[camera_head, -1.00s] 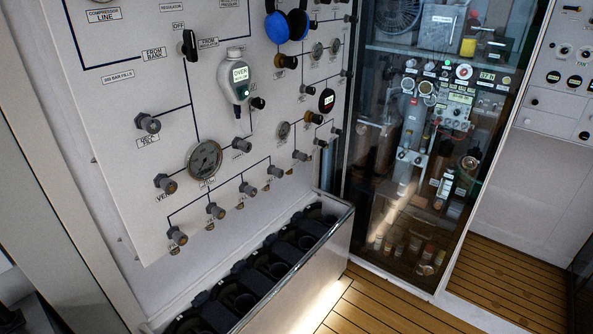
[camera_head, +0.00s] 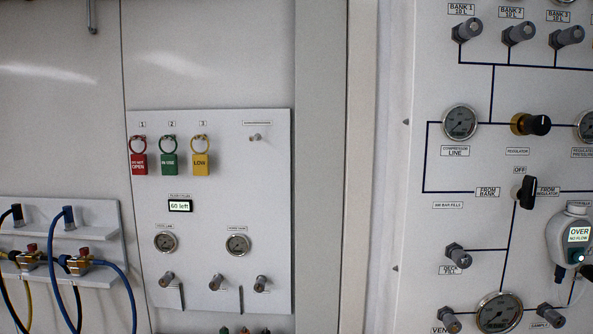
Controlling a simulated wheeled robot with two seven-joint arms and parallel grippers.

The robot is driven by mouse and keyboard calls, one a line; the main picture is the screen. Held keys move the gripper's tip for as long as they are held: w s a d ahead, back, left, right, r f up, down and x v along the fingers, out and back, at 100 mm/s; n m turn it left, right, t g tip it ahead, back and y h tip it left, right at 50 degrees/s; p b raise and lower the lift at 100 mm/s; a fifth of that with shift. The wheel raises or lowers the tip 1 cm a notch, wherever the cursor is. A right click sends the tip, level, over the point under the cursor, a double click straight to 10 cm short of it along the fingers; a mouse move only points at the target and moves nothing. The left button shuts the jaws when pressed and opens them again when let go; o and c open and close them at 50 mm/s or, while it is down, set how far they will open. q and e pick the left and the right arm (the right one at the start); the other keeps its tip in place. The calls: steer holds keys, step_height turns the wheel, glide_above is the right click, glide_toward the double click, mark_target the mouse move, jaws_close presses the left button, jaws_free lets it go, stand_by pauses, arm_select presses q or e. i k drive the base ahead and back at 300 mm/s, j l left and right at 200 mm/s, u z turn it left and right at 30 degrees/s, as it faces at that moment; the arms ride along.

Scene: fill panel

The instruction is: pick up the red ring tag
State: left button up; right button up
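The red ring tag (camera_head: 139,162) hangs at the upper left of a small white panel, under the number 1. It is a red block with white lettering, partly reading OPEN, below a red ring. A green ring tag (camera_head: 169,163) hangs beside it under the number 2. A yellow ring tag (camera_head: 201,163) hangs under the number 3. All three hang apart from one another. Neither of my grippers shows in the view.
The small panel (camera_head: 230,270) also carries a lit display (camera_head: 180,206), two gauges and several knobs below the tags. A shelf (camera_head: 100,228) with looped hoses stands out at the left. A large gauge panel (camera_head: 470,220) fills the right.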

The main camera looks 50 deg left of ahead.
mark_target(139, 164)
steer(key=u, duration=2.6)
